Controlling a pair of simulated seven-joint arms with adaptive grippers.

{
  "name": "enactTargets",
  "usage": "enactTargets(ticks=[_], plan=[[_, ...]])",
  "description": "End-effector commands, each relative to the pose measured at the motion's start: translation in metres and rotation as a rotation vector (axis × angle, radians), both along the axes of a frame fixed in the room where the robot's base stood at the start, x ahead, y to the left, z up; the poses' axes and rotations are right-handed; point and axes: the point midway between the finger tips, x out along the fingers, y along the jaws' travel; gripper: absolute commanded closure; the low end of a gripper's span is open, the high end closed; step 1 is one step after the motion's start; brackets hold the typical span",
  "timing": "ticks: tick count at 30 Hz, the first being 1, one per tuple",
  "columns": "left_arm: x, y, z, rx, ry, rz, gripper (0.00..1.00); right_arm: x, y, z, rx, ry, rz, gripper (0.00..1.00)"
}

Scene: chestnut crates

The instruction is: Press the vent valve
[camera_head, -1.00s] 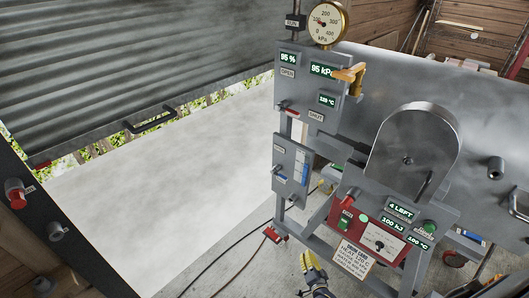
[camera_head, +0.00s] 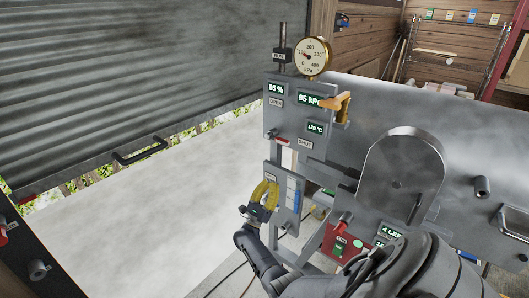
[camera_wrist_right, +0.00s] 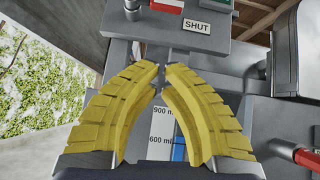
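No label reading "vent" is legible, so I cannot tell for sure which part is the vent valve. A grey control panel (camera_head: 287,113) has OPEN and SHUT labels, green readouts of 95 % and 95 kPa, and a small red-marked part (camera_head: 270,135) at its lower left edge. A yellow-orange handle (camera_head: 342,104) juts from its right side. My right gripper (camera_head: 266,185) is in front of the lower gauge panel, below the SHUT label (camera_wrist_right: 197,26). Its yellow fingertips (camera_wrist_right: 163,68) are together with nothing visible between them. My left gripper is out of view.
A round pressure gauge (camera_head: 312,58) tops the panel. A large grey vessel with a rounded door (camera_head: 402,170) stands to the right. A red-handled lever (camera_head: 341,222) sits below it, partly near my right arm. A corrugated shutter (camera_head: 120,90) and open space lie left.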

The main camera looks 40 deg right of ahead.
Motion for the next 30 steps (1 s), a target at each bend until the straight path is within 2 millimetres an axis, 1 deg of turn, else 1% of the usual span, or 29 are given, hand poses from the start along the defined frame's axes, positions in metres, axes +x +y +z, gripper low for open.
enactTargets(ticks=[1,6,16,20,23,30], plan=[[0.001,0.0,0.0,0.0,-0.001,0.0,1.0,-0.002,-0.002,0.003,0.004,-0.027,-0.001,1.0],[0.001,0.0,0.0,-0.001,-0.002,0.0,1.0,-0.005,-0.005,0.007,0.011,-0.071,0.001,1.0],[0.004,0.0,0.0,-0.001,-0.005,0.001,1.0,-0.005,-0.005,0.008,0.011,-0.071,0.001,1.0],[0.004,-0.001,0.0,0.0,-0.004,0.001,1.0,-0.005,-0.01,0.012,0.011,-0.072,-0.001,1.0],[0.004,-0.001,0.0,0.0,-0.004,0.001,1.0,-0.004,-0.017,0.02,0.01,-0.072,-0.001,1.0],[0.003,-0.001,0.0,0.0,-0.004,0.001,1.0,-0.002,-0.046,0.049,0.01,-0.072,-0.001,1.0]])
